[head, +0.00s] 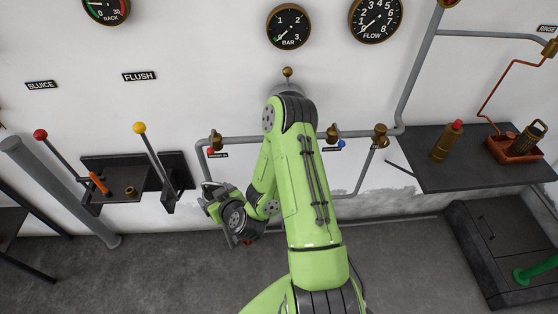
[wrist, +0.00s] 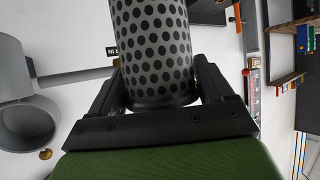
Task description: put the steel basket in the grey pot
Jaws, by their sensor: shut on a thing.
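The steel basket (wrist: 152,45) is a grey cylinder with round holes and fills the upper middle of the wrist view. My gripper (wrist: 160,92) is shut on it, one dark finger on each side near its plain end band. The basket's far end is cut off by the frame. In the head view my gripper (head: 213,202) is low by the wall, left of my arm, and the basket cannot be made out there. A grey round hollow thing (wrist: 27,122) shows at the left of the wrist view, apart from the basket; I cannot tell whether it is the grey pot.
A dark lever shelf (head: 115,166) with a red-knobbed and a yellow-knobbed lever is on the wall at left. A dark table (head: 450,175) at right holds a brass bottle (head: 447,141) and a copper tray (head: 514,151). Pipes with valves (head: 380,134) run along the wall.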

